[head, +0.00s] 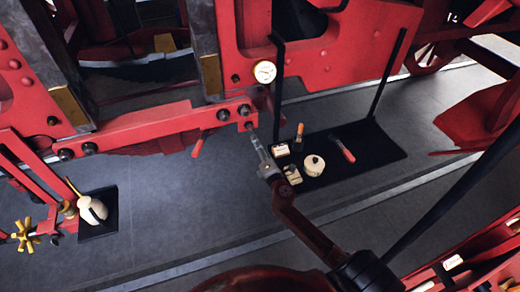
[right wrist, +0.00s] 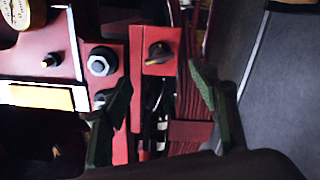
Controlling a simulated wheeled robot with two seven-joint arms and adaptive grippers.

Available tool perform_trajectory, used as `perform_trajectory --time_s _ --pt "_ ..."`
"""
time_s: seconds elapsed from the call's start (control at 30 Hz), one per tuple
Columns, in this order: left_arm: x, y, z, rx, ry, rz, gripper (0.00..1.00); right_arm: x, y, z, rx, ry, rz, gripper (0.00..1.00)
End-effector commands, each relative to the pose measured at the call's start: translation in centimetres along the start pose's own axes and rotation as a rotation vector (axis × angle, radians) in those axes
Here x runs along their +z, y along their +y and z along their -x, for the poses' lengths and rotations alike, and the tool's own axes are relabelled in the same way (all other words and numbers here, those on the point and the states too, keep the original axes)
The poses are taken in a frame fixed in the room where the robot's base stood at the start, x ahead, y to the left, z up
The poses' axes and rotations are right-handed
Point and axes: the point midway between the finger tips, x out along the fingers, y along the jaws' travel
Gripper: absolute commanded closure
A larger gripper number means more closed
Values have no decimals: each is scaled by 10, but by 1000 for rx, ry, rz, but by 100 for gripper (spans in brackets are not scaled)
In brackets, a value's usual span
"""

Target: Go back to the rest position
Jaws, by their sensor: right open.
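My right arm comes in from the bottom right of the head view. My right gripper (head: 260,154) is close to the right end of a red bar (head: 150,127) with several dark bolts; I cannot tell in this view whether it touches. In the right wrist view the two dark green fingers of my right gripper (right wrist: 160,78) stand wide apart. A red block with a bolt (right wrist: 158,52) lies between and beyond them. A small black and white part (right wrist: 162,122) shows lower between the fingers, its nature unclear. My left gripper is not in view.
A dark mat (head: 378,151) lies right of my gripper with a cream pot (head: 313,165), small boxes and a red-handled tool (head: 342,148). A round gauge (head: 264,72) sits above on red machinery. A cream oil can (head: 92,209) stands at left. Grey floor between is clear.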

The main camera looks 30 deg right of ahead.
Motion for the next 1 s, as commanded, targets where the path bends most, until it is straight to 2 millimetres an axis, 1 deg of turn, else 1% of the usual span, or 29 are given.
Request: perform_trajectory --time_s 0.03,0.1,0.2,0.8,0.87,0.93,0.97,1.0 --pt "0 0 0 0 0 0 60 0 -1 7 -1 0 -1 45" --pt "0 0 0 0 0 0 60 0 -1 14 -1 0 0 45" --pt "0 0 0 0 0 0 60 0 0 19 0 0 0 45" --pt "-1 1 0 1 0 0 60 1 -2 22 -7 -6 -15 45" --pt "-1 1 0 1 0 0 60 6 -8 29 -30 -26 -65 45" --pt "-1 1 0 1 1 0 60 18 -22 43 -85 -72 -179 45" --pt "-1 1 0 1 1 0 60 24 -32 53 -122 -101 -246 45" --pt "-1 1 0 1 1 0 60 32 -47 68 -179 -144 -351 45"
